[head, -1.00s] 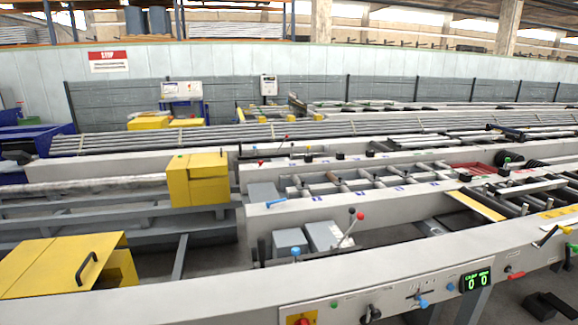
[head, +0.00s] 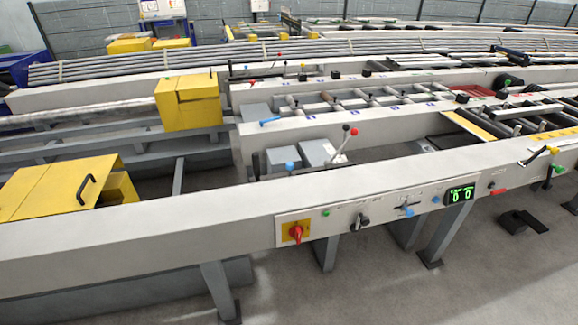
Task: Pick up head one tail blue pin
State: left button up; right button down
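A small blue pin-like piece (head: 270,122) lies on top of the pale grey beam, near the beam's left end. A blue knob (head: 290,166) stands beside the grey boxes in the gap in front of that beam. A blue-handled lever (head: 408,212) is on the front control panel, with a small blue button (head: 435,199) to its right. I cannot tell from any readable label which blue part is the head one tail pin. Neither of my grippers shows in the head view.
The long front beam (head: 150,237) crosses the view and carries a red-and-yellow switch (head: 296,233) and a green display (head: 460,194). Yellow covers (head: 60,188) stand at left. A red-and-black-knobbed lever (head: 346,142) rises beside the grey boxes.

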aim_at(289, 165)
jog(key=u, duration=1.25)
jog(key=i, duration=1.2)
jog(key=z, duration=0.75)
